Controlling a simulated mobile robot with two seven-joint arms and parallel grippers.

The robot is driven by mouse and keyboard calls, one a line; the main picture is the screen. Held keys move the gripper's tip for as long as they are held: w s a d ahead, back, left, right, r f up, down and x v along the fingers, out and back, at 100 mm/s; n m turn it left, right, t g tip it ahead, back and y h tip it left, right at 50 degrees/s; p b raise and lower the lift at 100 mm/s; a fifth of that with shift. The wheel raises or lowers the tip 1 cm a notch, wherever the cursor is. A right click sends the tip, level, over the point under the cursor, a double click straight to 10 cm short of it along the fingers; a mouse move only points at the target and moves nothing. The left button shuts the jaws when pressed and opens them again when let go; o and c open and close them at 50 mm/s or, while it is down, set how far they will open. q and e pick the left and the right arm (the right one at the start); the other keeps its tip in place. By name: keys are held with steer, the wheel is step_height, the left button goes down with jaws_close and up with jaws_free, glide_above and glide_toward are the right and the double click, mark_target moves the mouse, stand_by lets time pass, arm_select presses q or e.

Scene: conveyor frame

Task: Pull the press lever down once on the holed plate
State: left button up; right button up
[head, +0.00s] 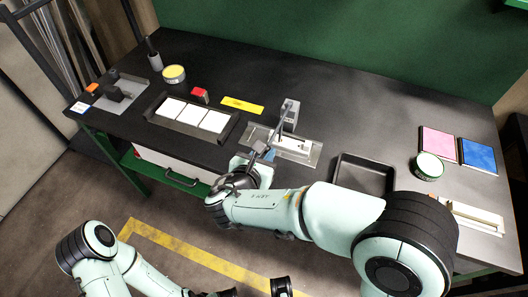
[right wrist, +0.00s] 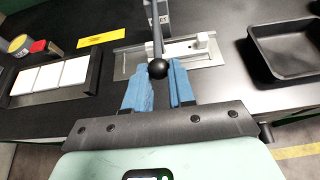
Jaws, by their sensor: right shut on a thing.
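The press (head: 289,120) stands on a grey metal base near the table's front edge, with a pale plate (head: 293,143) lying at its foot. The press lever (right wrist: 157,35) slants toward me and ends in a black ball knob (right wrist: 158,69). My right gripper (right wrist: 160,84) has its blue fingers on either side of the lever end and is shut on it, just below the knob in the picture. In the head view, my right gripper (head: 262,155) is at the front of the press.
A black tray with white tiles (head: 170,138) lies left of the press, and an empty black tray (head: 364,176) right of it. A yellow strip (head: 242,105) lies behind. A round tin (head: 428,167) and pink and blue pads stand at the right. The back middle is clear.

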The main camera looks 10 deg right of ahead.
steer(key=r+p, duration=0.3)
steer(key=shift+w+d+r, duration=0.2)
steer(key=shift+w+r, duration=0.05)
steer(key=shift+w, duration=0.1)
steer(key=r+p, duration=0.2)
steer(key=w+r+p, duration=0.1)
steer(key=shift+w+d+r+p, duration=0.1)
steer(key=shift+d+r+p, duration=0.25)
steer(key=shift+d+r, duration=0.05)
arm_select(q)
step_height(320, 180, up, 7)
steer(key=w, duration=0.2)
steer(key=shift+r, duration=0.15)
arm_select(e)
steer(key=shift+w+d+r, duration=0.1)
steer(key=shift+w+r, duration=0.05)
steer(key=shift+r, duration=0.05)
